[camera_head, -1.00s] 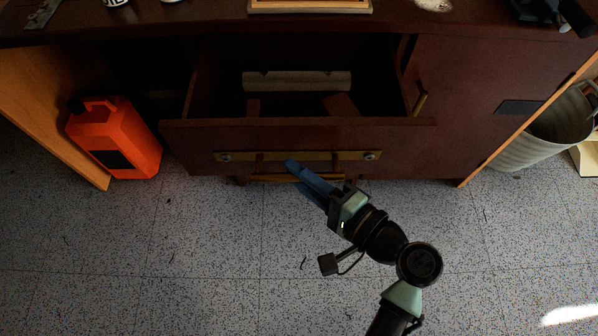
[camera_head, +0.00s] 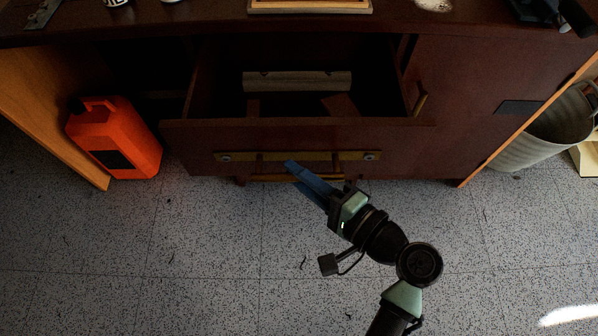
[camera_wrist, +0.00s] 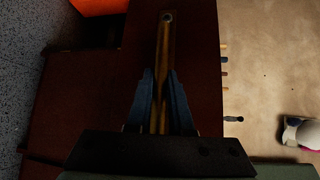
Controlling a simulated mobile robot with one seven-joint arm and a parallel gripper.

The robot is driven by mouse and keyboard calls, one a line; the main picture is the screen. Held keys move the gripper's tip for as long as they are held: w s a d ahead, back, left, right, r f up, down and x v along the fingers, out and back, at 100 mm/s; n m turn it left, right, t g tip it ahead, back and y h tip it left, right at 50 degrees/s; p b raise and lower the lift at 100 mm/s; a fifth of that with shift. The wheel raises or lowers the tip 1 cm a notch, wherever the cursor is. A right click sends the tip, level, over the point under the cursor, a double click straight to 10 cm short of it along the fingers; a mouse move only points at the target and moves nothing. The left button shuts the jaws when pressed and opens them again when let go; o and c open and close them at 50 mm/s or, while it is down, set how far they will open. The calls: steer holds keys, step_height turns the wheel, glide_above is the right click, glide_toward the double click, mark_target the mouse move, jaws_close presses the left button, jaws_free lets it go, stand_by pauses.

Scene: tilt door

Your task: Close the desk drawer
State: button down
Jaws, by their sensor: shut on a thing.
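The desk drawer (camera_head: 200,137) is dark red-brown and stands pulled out below the desk top. Its inside shows from above. A brass-coloured handle (camera_head: 270,179) runs along the drawer front, under a wooden strip with a screw at each end. My gripper (camera_head: 293,170) reaches the handle from the lower right with its blue fingers. In the wrist view the handle (camera_wrist: 163,60) passes between the two blue fingers (camera_wrist: 160,90), which are shut on it.
Inside the drawer lie a pale wooden block (camera_head: 297,82) and brown pieces. An orange canister (camera_head: 125,150) stands on the floor at left. A cupboard door handle (camera_head: 421,103) is to the drawer's right. A pale bin (camera_head: 545,140) stands at far right. The front floor is clear.

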mark_target(346, 114)
steer(key=shift+w, duration=0.1)
stand_by(0.5)
steer(key=w+b, duration=0.6)
steer(key=w, duration=1.7)
steer(key=shift+w, duration=0.1)
steer(key=c, duration=0.8)
jaws_free()
steer(key=shift+s+d, duration=0.1)
steer(key=shift+s, duration=0.1)
steer(key=p+v, duration=0.4)
steer(key=v, duration=0.7)
steer(key=shift+s+d+r, duration=0.15)
steer(key=shift+s+d, duration=0.45)
steer(key=shift+s, duration=0.05)
